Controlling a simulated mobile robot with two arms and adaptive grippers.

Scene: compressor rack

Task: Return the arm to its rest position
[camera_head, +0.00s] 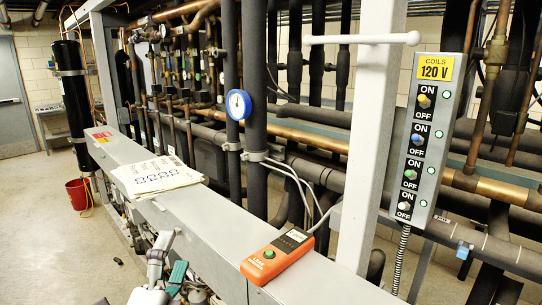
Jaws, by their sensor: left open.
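My left gripper (164,264) is at the bottom left of the head view, low in front of the grey rack beam (225,240). It is open, and I see nothing held in it. Its lower part and most of the arm are cut off by the bottom edge or hard to make out. My right gripper is not in view.
An orange leak detector (278,256) and papers (156,176) lie on the beam. A control box (424,135) with several switches and a white post (372,150) stand at right. A red bucket (78,194) is on the floor at left, with open floor (40,230) around it.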

